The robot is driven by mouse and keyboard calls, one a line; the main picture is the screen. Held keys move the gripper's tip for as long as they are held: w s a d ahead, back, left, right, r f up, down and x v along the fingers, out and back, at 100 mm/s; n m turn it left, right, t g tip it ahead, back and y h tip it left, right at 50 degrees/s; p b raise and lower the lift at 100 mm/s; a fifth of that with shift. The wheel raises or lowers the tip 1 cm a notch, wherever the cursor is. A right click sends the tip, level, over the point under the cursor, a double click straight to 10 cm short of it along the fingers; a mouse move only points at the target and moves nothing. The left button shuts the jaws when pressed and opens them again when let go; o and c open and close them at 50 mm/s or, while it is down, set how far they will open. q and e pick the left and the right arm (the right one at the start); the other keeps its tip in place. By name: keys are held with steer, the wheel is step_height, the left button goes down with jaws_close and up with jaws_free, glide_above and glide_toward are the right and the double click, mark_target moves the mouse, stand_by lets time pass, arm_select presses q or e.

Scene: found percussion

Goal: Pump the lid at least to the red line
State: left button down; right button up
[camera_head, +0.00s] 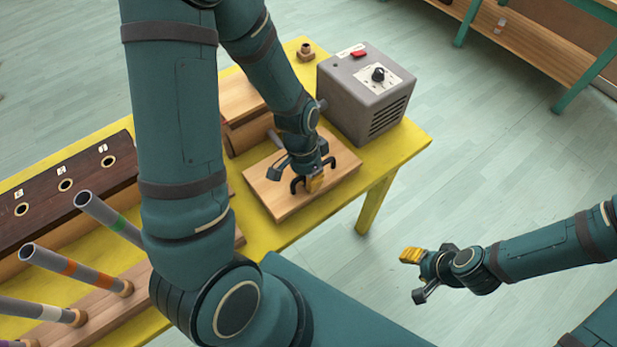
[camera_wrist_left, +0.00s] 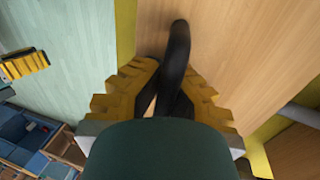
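The lid (camera_head: 285,200) is a flat, light wooden board on the yellow table, with a black arched handle (camera_head: 296,185) on top. My left gripper (camera_head: 315,183) is down at the handle. In the left wrist view, its yellow finger pads (camera_wrist_left: 168,88) lie on both sides of the black handle (camera_wrist_left: 180,50), close against it, and it looks shut on it. The lower part of the handle is hidden by the gripper. I see no red line in either view. My right gripper (camera_head: 411,257) hangs empty over the floor at the right; its finger gap is unclear.
A grey box (camera_head: 350,95) with a red switch and black knob stands behind the lid. A brown wooden cylinder (camera_head: 245,135) lies beside it. Several grey tubes (camera_head: 75,268) with coloured bands and a dark block with holes (camera_head: 90,165) are at the left.

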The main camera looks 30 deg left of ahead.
arm_select(q)
steer(key=shift+r, duration=0.15)
steer(key=shift+a+r+p, duration=0.2)
steer(key=shift+r+p, duration=0.5)
steer(key=shift+r, duration=0.1)
steer(key=shift+w+a+r+p, duration=0.15)
steer(key=shift+a+r+p, duration=0.2)
steer(key=shift+r+p, duration=0.15)
steer(key=shift+w+a+r+p, duration=0.15)
steer(key=shift+a+r+p, duration=0.2)
steer(key=shift+r, duration=0.2)
steer(key=shift+d+f, duration=0.1)
steer(key=shift+d, duration=0.05)
steer(key=shift+s+d+f+b, duration=0.15)
steer(key=shift+d+f+b, duration=0.15)
steer(key=shift+f+b, duration=0.15)
steer(key=shift+f, duration=0.1)
